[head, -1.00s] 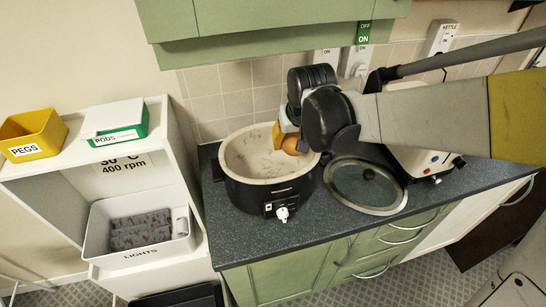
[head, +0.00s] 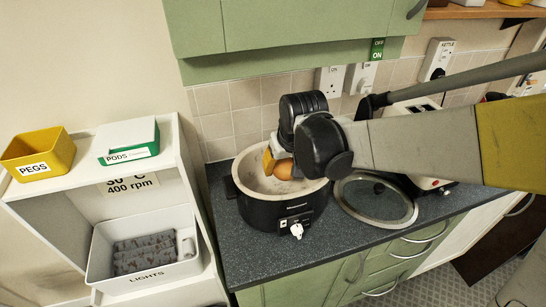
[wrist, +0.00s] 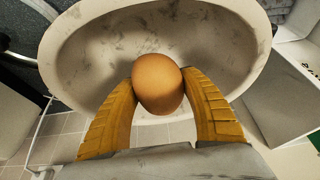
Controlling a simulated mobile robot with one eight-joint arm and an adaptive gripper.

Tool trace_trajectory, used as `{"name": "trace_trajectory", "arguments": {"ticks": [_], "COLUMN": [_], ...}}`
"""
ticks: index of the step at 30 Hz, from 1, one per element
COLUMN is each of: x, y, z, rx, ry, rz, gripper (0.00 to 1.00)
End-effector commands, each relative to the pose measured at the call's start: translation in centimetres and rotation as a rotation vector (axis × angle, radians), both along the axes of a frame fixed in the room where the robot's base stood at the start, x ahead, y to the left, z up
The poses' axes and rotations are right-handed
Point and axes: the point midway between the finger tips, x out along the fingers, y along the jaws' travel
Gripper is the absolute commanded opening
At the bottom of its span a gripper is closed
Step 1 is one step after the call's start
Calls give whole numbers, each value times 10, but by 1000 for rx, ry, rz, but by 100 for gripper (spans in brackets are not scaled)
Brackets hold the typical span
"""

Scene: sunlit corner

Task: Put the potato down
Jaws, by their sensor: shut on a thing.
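The potato (head: 284,169) is brown and rounded. My gripper (head: 276,165) is shut on it, over the slow cooker (head: 283,214), a black pot with a pale speckled inside. In the wrist view the potato (wrist: 158,84) sits between the two yellow fingers of my gripper (wrist: 159,95). The pale bowl of the cooker (wrist: 95,62) spreads behind it, and its inside looks empty where it shows. I cannot tell exactly how far the potato is above the cooker's bottom. My arm covers part of the back right of the cooker in the head view.
A glass lid (head: 376,200) lies on the dark worktop (head: 245,250) right of the cooker. Green cupboards (head: 290,25) hang above. A white shelf unit with a yellow pegs box (head: 38,154) stands left.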

Motion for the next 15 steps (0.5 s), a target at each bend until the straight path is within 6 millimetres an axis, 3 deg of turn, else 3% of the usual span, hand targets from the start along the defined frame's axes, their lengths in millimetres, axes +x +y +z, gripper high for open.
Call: {"name": "trace_trajectory", "arguments": {"ticks": [3,6,15], "x": [1,0,0], "y": [0,0,0], "z": [-29,-45,-77], "rx": [0,0,0], "ry": [0,0,0], "rz": [0,0,0], "gripper": [12,12,12]}}
